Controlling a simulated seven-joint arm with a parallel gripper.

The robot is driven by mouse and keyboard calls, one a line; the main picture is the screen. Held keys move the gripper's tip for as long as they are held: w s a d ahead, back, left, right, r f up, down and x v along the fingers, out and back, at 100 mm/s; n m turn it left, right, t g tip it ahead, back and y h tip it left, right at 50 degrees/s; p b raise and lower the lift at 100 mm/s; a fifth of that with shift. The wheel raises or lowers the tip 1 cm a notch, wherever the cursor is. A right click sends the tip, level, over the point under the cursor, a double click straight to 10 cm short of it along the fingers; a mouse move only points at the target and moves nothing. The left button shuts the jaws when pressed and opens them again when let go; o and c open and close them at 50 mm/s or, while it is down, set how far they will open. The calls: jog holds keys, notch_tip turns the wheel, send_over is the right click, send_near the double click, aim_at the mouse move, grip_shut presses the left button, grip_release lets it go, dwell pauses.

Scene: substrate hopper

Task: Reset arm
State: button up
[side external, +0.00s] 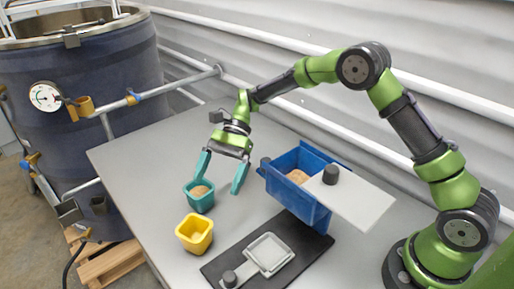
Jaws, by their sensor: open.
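My gripper (221,175) is at the left-middle of the table, pointing down, with its two teal fingers spread apart. Its left finger comes down at the teal cup (200,203), which stands upright on the table with tan grainy material in it. I cannot tell whether that finger touches the cup. The right finger hangs to the right of the cup, with nothing visible between the fingers. My green and black arm reaches over from the right.
A yellow cup (195,235) stands in front of the teal cup. A blue hopper (309,205) holding tan material, with a white lid plate (362,200), stands right, by a dark mat (216,268) with a grey tray (269,252). The back-left table (165,140) is clear.

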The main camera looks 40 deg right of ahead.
jog(key=s+d+r+n+t+h, duration=0.2)
jog(key=s+d+r+t, duration=0.2)
jog(key=r, duration=0.4)
jog(key=s+d+r+n+t+h, duration=0.1)
jog(key=s+d+r+t+h, duration=0.25)
jog(key=r, duration=0.35)
jog(key=s+d+n+t+h, duration=0.1)
jog(key=s+d+n, duration=0.2)
jog(key=s, duration=0.4)
jog(key=s+d+n+t+h, duration=0.1)
jog(key=s+d+n+t, duration=0.1)
jog(key=s+d, duration=0.3)
jog(key=shift+s+f+n, duration=0.15)
jog(key=shift+s+n, duration=0.65)
jog(key=shift+s, duration=0.3)
jog(key=shift+t, duration=0.25)
